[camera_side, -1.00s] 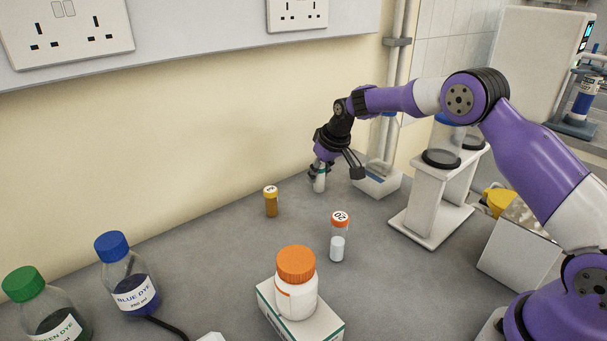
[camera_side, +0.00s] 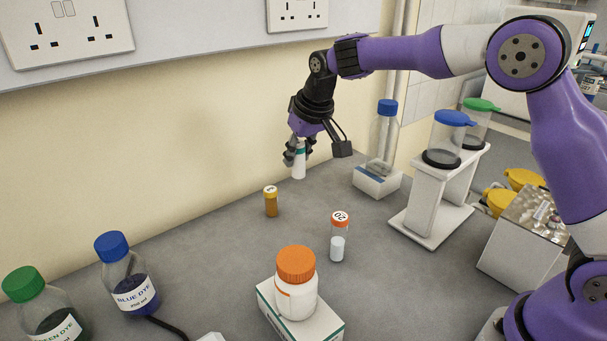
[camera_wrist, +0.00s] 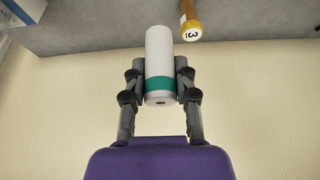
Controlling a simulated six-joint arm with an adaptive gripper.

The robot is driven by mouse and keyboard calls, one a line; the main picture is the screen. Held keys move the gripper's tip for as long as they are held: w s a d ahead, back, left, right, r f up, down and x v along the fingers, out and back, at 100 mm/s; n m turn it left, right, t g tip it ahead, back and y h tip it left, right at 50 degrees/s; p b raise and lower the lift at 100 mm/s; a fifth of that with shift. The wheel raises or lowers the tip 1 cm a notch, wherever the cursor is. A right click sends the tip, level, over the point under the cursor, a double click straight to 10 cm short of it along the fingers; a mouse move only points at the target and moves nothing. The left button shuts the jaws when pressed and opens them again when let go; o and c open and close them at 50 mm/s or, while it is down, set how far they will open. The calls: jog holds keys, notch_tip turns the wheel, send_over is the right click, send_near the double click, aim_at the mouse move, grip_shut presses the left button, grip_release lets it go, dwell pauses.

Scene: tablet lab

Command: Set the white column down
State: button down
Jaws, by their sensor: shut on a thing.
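The white column (camera_side: 299,163) is a small white cylinder with a green band near its top. My gripper (camera_side: 297,154) is shut on it and holds it upright above the grey bench, near the back wall. In the wrist view the column (camera_wrist: 160,52) sits between both fingers of my gripper (camera_wrist: 160,80), which press on its sides near the green band. The column's lower end appears clear of the bench.
An amber vial with a white-topped yellow cap (camera_side: 271,201) stands just below the column in the side view. An orange-capped tube (camera_side: 339,236), a white bottle (camera_side: 296,284) on a box and a white dispenser stand (camera_side: 432,205) are nearby. Bare bench (camera_side: 215,235) lies left of the vial.

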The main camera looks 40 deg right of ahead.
jog(key=s+a+n, duration=0.1)
jog(key=s+a, duration=0.3)
jog(key=a, duration=0.4)
jog(key=s+a+n+y, duration=0.1)
jog(key=s+a, duration=0.2)
jog(key=a, duration=0.4)
jog(key=s+a+n, duration=0.1)
jog(key=s+a, duration=0.3)
jog(key=a, duration=0.4)
jog(key=w+d+f, duration=0.2)
jog(key=w, duration=0.1)
jog(key=w+d+f, duration=0.2)
jog(key=w, duration=0.1)
jog(key=w+d+f, duration=0.1)
jog(key=w+d, duration=0.1)
jog(key=shift+w+d+f, duration=0.25)
jog(key=shift+w+f, duration=0.25)
jog(key=shift+f, duration=1.95)
jog(key=shift+f, duration=0.1)
jog(key=c, duration=0.6)
grip_release()
